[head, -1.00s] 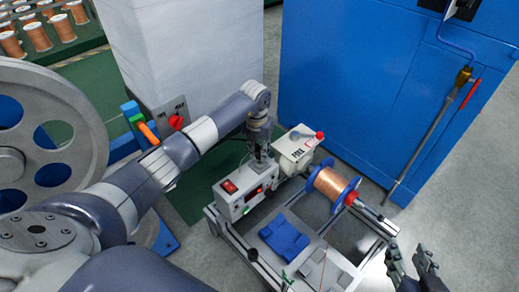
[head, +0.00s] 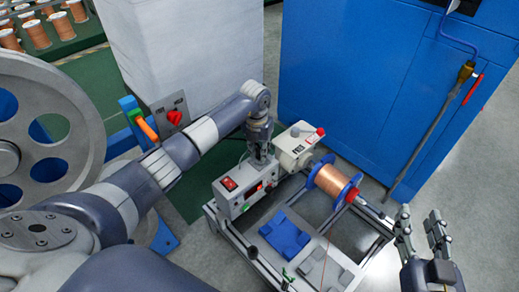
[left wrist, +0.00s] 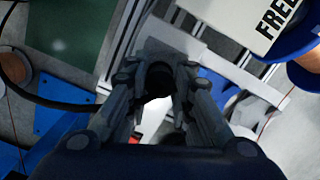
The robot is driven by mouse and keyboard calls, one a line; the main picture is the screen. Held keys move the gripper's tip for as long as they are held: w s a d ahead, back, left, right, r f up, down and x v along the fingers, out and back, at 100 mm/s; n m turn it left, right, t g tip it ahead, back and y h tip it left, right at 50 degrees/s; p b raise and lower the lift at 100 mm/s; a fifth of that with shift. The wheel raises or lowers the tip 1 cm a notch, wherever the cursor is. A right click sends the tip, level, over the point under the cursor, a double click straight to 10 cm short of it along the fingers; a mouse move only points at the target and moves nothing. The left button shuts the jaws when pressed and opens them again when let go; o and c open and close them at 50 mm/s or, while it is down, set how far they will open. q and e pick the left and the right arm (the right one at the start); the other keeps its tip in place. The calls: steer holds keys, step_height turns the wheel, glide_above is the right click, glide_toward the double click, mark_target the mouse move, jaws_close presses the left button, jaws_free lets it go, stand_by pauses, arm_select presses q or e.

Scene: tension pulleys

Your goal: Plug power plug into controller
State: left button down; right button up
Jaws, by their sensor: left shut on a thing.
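The controller (head: 230,205) is a light grey box with a red switch and a small red display, at the left end of the aluminium frame. My left gripper (head: 259,160) points down right at its back edge. In the left wrist view the left gripper (left wrist: 158,88) is shut on a dark round piece, the power plug (left wrist: 158,77), mostly hidden between the fingers. A black cable (left wrist: 50,101) runs off to the left. I cannot tell whether the plug is seated in a socket. My right gripper (head: 422,222) is empty, with its fingers apart, right of the frame.
A white unit (head: 296,147) with a red knob stands behind the controller. A copper wire spool (head: 332,185) with blue flanges sits to its right. A blue bracket (head: 287,232) lies on the frame. A blue cabinet (head: 350,90) stands behind; a large grey wheel (head: 65,150) is at left.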

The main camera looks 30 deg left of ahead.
steer(key=shift+f, duration=0.15)
stand_by(0.7)
steer(key=shift+s+d+f+g, duration=0.15)
steer(key=shift+s+f+g, duration=0.05)
steer(key=shift+f+g, duration=0.4)
steer(key=shift+s+f, duration=0.1)
steer(key=shift+f, duration=0.1)
stand_by(0.5)
arm_select(q)
steer(key=shift+p, duration=0.3)
arm_select(e)
steer(key=shift+s+d+f+g+h, duration=0.2)
steer(key=shift+f+g+h, duration=0.1)
steer(key=shift+f, duration=0.2)
steer(key=shift+f, duration=0.15)
stand_by(0.3)
steer(key=shift+s+d+f+g, duration=0.1)
steer(key=shift+s+f+g, duration=0.2)
steer(key=shift+f+g, duration=0.15)
arm_select(q)
steer(key=shift+f, duration=0.15)
arm_select(e)
steer(key=shift+w+r+t, duration=0.15)
steer(key=shift+r+t, duration=0.2)
arm_select(q)
steer(key=shift+f, duration=0.1)
arm_select(e)
steer(key=shift+w+r, duration=0.25)
steer(key=shift+r, duration=0.15)
